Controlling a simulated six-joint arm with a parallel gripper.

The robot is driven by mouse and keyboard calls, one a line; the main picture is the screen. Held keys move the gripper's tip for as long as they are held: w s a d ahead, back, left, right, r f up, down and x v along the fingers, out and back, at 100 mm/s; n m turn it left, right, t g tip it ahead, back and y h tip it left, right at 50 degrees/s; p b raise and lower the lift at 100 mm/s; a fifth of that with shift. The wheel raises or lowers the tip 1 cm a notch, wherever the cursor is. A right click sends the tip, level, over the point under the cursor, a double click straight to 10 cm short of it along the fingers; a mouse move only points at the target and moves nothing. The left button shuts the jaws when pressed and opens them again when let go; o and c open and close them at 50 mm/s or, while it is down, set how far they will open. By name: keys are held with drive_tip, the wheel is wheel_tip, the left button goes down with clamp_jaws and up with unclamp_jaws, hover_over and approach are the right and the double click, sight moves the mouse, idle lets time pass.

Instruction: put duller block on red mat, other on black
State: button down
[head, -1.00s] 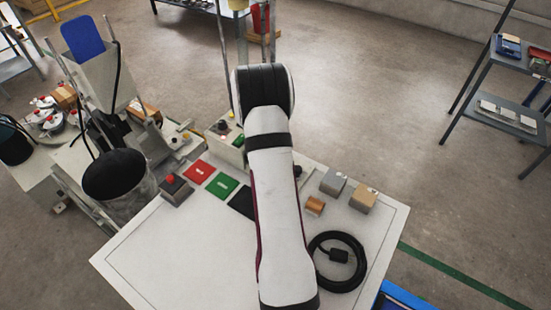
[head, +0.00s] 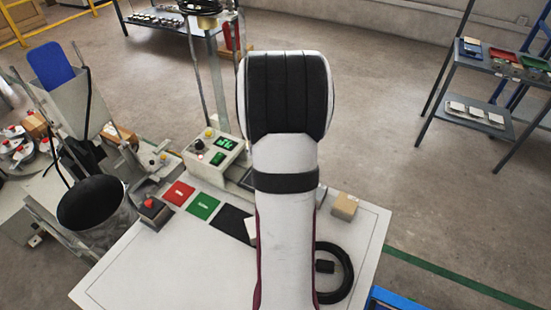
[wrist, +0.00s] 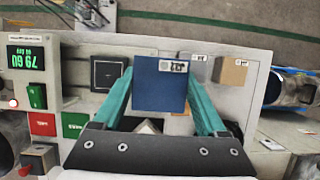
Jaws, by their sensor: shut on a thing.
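My gripper (wrist: 160,95) is shut on a blue block (wrist: 160,90), its teal fingers on either side; a white label is at the block's far edge. The arm hides gripper and block in the head view. The red mat (head: 179,193) lies left of a green mat (head: 203,206) and the black mat (head: 232,221); the red mat also shows in the wrist view (wrist: 43,124). A pale object (head: 251,230) is at the black mat's right edge, mostly hidden by my arm. A grey block (wrist: 196,66) and a tan block (wrist: 231,73) stand beyond the gripper.
A meter box (head: 216,155) with a lit green display stands behind the mats. A dark square plate (wrist: 107,72) lies beside it. A red-button box (head: 150,209) is left of the mats. A coiled black cable (head: 335,275) lies at right. The table's front left is clear.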

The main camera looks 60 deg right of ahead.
drive_tip(key=w+a+f, duration=0.3)
drive_tip(key=w+a, duration=0.2)
drive_tip(key=a, duration=0.2)
drive_tip(key=w+a+f, duration=0.3)
drive_tip(key=w+a, duration=0.3)
drive_tip(key=a, duration=0.2)
drive_tip(key=shift+f, duration=3)
drive_tip(key=shift+f, duration=0.25)
unclamp_jaws()
drive_tip(key=shift+a, duration=0.1)
drive_tip(key=shift+r, duration=3)
